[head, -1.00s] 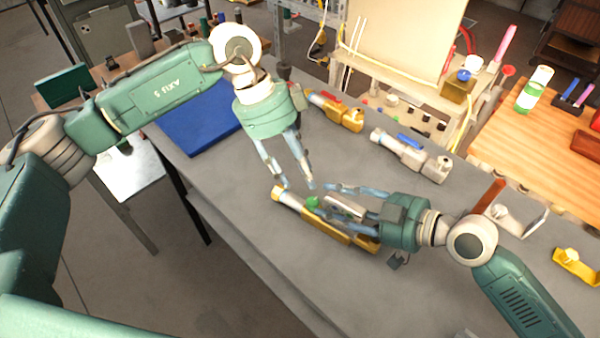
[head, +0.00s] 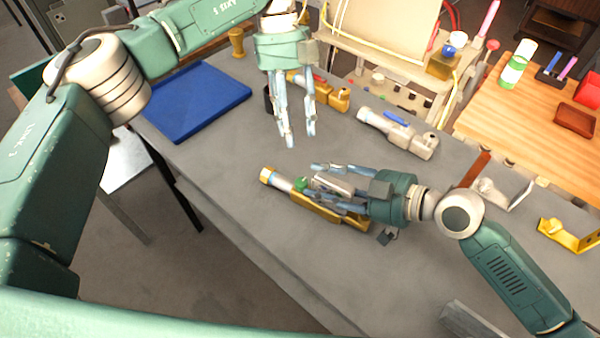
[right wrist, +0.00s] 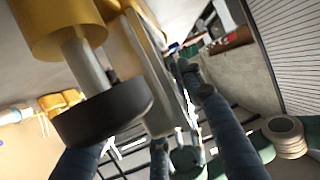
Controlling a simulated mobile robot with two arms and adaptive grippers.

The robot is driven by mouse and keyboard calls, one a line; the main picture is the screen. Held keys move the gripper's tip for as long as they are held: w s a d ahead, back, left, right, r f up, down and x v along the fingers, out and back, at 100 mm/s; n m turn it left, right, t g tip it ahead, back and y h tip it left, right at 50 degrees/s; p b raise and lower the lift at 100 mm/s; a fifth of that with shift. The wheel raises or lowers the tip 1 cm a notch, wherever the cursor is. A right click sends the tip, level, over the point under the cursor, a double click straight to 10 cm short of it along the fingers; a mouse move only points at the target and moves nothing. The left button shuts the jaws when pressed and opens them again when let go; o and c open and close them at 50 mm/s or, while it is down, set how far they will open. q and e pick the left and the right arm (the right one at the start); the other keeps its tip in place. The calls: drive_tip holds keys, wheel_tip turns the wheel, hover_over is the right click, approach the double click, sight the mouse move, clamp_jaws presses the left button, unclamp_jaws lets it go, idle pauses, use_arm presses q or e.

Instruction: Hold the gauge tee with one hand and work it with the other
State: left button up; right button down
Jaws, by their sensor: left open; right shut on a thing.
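The gauge tee (head: 312,203), a long brass and silver fitting with a small green part, lies along the grey bench at the centre of the head view. My right gripper (head: 314,182) is shut on it from the right, and its fingers hide part of the body. In the right wrist view, a brass body (right wrist: 62,22) with a silver stem and a dark round disc (right wrist: 100,112) shows close to the fingers. My left gripper (head: 301,140) is open and empty, apart from the tee and farther back over the bench.
Behind are a brass fitting with a red handle (head: 335,100) and a silver one with a blue handle (head: 400,136). A blue tray (head: 198,103) lies at back left. A brass bracket (head: 568,235) is at right. The bench's front middle is clear.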

sight(301, 180)
use_arm(q)
drive_tip(key=x, duration=1.1)
drive_tip(key=shift+s+f, duration=0.25)
drive_tip(key=shift+f, duration=0.1)
